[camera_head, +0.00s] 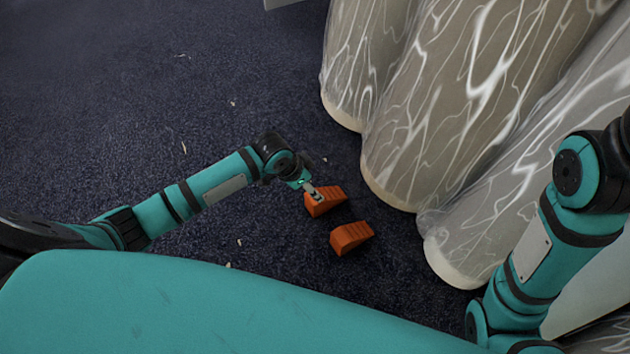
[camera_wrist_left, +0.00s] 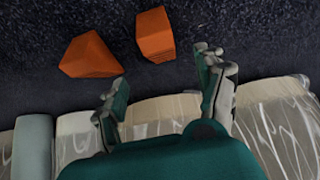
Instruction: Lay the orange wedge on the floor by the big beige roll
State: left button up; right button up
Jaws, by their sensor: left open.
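Two orange wedges lie on the dark carpet floor: one farther wedge (camera_head: 328,203) and one nearer wedge (camera_head: 351,238), close together but apart. Both show in the left wrist view, one left wedge (camera_wrist_left: 90,57) and one right wedge (camera_wrist_left: 155,34); I cannot match them to the head view surely. My left gripper (camera_head: 317,195) is open and overlaps the farther wedge in the head view. In the left wrist view the gripper (camera_wrist_left: 160,84) has nothing between its fingers. The big beige rolls, wrapped in shiny clear film, include a middle roll (camera_head: 440,110). My right gripper is out of view.
A left roll (camera_head: 350,70) and a right roll (camera_head: 490,225) flank the middle one, their round ends facing the wedges. Small pale scraps lie on the carpet. Open floor (camera_head: 120,100) stretches to the left.

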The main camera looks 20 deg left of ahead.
pick_arm(q)
jog(key=shift+p+v, duration=0.35)
jog(key=shift+v, duration=0.65)
